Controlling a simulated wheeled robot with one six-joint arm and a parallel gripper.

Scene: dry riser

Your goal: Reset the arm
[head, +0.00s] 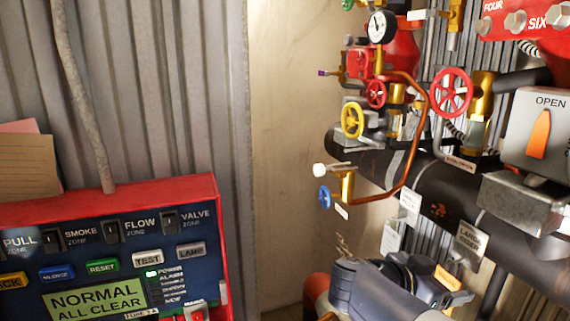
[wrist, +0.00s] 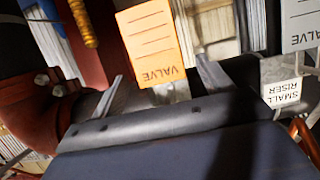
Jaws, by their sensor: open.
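My gripper (wrist: 163,82) shows in the wrist view with its two grey fingers spread apart. An orange tag (wrist: 150,45) marked VALVE, upside down there, shows between and beyond the fingertips. I cannot tell whether it touches them. In the head view my arm is at the bottom right, in front of the dark pipe, with an orange tag (head: 447,278) close to the gripper end. The fingertips are hard to make out in that view.
A large dark pipe (head: 470,205) with hanging tags runs across the right. Above it are a red handwheel (head: 451,92), a yellow handwheel (head: 352,120), a gauge (head: 381,27) and a box marked OPEN (head: 540,130). A red-framed panel (head: 120,240) reads NORMAL ALL CLEAR at left.

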